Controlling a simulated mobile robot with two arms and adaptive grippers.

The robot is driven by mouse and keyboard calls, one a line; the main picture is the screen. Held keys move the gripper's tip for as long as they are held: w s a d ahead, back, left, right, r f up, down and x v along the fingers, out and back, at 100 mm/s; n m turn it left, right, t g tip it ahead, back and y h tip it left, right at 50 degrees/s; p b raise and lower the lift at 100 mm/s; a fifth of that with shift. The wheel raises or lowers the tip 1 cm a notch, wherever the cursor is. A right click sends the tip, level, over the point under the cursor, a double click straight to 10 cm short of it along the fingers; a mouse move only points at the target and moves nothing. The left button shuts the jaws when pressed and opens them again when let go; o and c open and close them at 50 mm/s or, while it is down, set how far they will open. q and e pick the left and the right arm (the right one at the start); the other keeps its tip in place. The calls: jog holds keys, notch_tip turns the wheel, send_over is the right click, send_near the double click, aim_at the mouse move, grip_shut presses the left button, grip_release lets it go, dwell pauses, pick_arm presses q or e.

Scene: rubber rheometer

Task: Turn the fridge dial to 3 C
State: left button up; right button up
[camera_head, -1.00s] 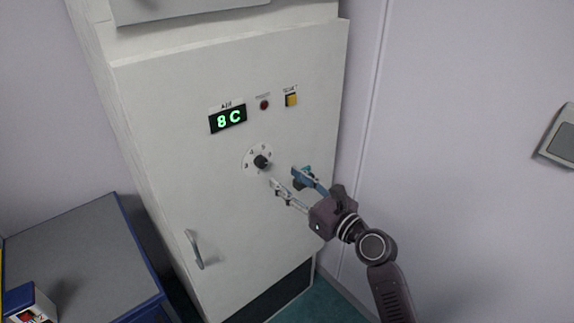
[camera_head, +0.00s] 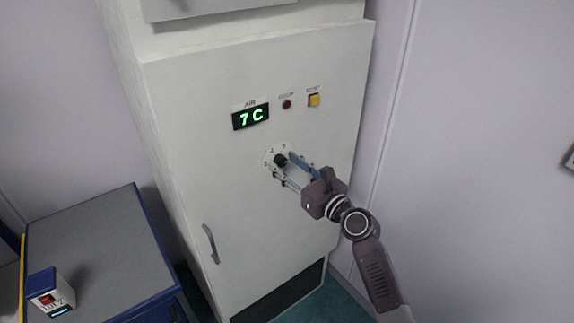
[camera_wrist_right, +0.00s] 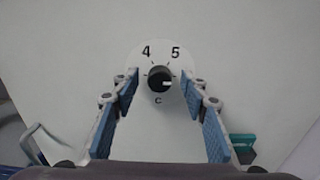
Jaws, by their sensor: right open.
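The fridge dial is a black knob (camera_head: 280,160) on a round white scale on the white fridge door (camera_head: 250,200). In the right wrist view the knob (camera_wrist_right: 160,79) sits between and beyond the fingertips, with a white mark on its right side and the numbers 4 and 5 above. My right gripper (camera_head: 283,165) is open around the dial area, its blue-padded fingers apart; I cannot tell whether they touch the knob. The green display (camera_head: 250,117) reads 7 C. My left gripper is not in view.
A red lamp (camera_head: 287,104) and a yellow switch (camera_head: 314,100) are above the dial. A door handle (camera_head: 211,243) is at lower left. A grey-topped blue cabinet (camera_head: 110,245) stands left, with a small blue and white box (camera_head: 52,293) on it.

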grip_shut()
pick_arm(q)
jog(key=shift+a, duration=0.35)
